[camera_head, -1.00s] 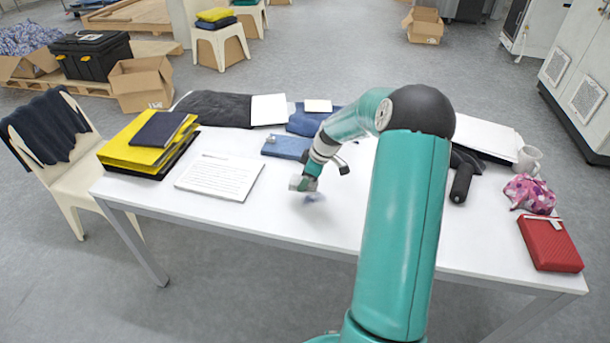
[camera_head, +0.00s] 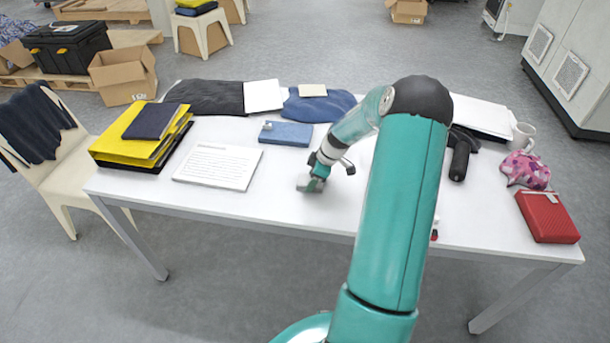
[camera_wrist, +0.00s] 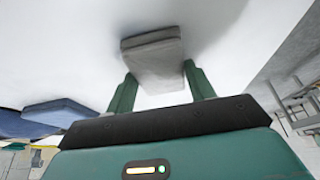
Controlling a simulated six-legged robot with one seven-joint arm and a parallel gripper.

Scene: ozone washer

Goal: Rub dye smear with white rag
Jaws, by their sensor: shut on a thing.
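The rag, a pale grey-white folded block, is held between the two green fingers of my gripper (camera_wrist: 160,72); the rag (camera_wrist: 152,52) shows clearly in the wrist view. In the head view my gripper (camera_head: 311,184) is low over the middle of the white table (camera_head: 270,208), with the rag's end down at or very near the tabletop. Exact contact is hard to tell. No dye smear shows in either current view; the spot under the rag and gripper is hidden.
Left of my gripper lie a printed sheet (camera_head: 218,166) and yellow folders (camera_head: 130,150). A blue case (camera_head: 286,133) sits behind it. A black tool (camera_head: 459,160), patterned cloth (camera_head: 525,170) and red case (camera_head: 547,217) are on the right. The tabletop around my gripper is bare.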

